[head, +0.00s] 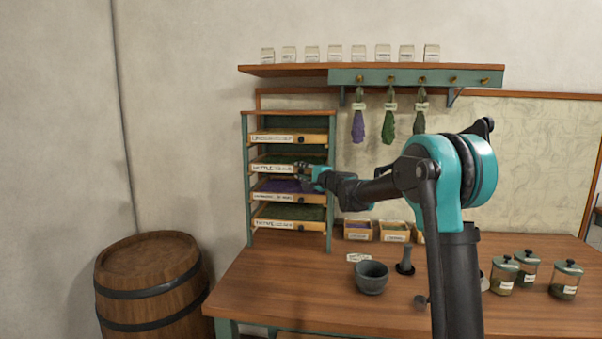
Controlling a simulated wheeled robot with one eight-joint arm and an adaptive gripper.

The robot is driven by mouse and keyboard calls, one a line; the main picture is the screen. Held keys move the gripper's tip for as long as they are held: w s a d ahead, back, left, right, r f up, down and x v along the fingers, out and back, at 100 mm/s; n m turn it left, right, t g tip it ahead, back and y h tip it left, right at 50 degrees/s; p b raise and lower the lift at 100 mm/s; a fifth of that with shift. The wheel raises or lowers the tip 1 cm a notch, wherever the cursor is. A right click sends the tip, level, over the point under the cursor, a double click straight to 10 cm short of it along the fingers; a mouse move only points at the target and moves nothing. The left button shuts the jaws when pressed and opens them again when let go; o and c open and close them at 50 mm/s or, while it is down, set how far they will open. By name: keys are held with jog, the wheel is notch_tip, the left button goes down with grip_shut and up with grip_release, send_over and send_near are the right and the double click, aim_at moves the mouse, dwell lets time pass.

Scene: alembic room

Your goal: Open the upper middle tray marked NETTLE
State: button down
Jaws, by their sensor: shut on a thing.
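A rack (245,180) with a green frame and wooden top stands at the left of the workbench and holds a stack of labelled trays. The second tray from the top, marked NETTLE (266,169), has a pale front and green contents showing above it. My gripper (300,168) reaches in from the right and is shut at the right part of this front, on the tray's knob. The knob is hidden by the fingers. The tray front looks about in line with the others; I cannot tell whether it stands out slightly.
Above is another tray (275,138); below are a tray with purple contents (270,195) and a THYME tray (270,223). On the workbench (270,290) are small boxes (358,232), a mortar (371,278) and lidded jars (526,265). A barrel (150,270) stands left.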

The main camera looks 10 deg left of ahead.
jog(key=shift+s, duration=0.1)
jog(key=s, duration=2)
jog(key=shift+s+a, duration=0.35)
jog(key=c, duration=1.4)
grip_release()
jog(key=shift+o, duration=0.2)
jog(key=v, duration=1.2)
